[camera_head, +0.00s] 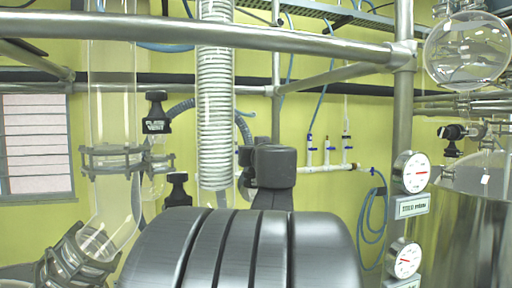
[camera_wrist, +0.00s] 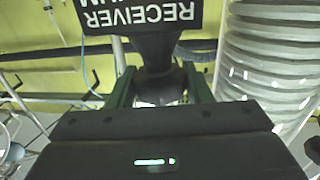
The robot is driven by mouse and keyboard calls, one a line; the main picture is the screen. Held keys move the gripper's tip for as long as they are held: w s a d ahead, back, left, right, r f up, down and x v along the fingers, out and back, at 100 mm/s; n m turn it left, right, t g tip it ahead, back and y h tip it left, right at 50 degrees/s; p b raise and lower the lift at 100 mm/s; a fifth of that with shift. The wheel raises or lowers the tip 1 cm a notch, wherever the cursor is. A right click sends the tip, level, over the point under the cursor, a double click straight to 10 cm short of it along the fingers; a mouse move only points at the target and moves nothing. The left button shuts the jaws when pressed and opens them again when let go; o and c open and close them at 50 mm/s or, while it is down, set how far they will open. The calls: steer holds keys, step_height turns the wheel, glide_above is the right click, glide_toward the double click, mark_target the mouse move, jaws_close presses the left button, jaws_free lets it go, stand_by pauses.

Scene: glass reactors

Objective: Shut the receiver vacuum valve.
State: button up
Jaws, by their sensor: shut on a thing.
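The receiver vacuum valve's black handle (camera_wrist: 157,50) is in the upper middle of the wrist view. Its black label (camera_wrist: 140,14) shows upside down, with "RECEIVER" readable and the second word cut off at the top edge. My gripper (camera_wrist: 160,86) has its two dark green fingers on either side of the handle's narrow stem and is shut on it. In the head view my own dark grey arm fills the lower middle and hides the fingertips and most of this valve.
A glass coil column (camera_head: 215,95) stands close by; its ribbed side also shows in the wrist view (camera_wrist: 270,60). A black vent valve (camera_head: 157,112) and a black knob (camera_head: 177,190) are left. A steel post (camera_head: 402,115) with gauges (camera_head: 411,172) stands right, and a rail (camera_head: 230,36) crosses above.

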steer(key=shift+r+m+h+b, duration=0.15)
steer(key=shift+m+h+b, duration=0.4)
steer(key=shift+m+h, duration=1.25)
steer(key=shift+h, duration=0.7)
steer(key=o, duration=1)
steer(key=shift+s, duration=0.1)
steer(key=s+b, duration=0.1)
steer(key=s, duration=0.3)
steer(key=s+a+b, duration=0.1)
steer(key=s, duration=0.4)
steer(key=s+b, duration=0.1)
steer(key=s, duration=0.3)
steer(key=shift+s+a, duration=0.2)
steer(key=shift+s, duration=0.1)
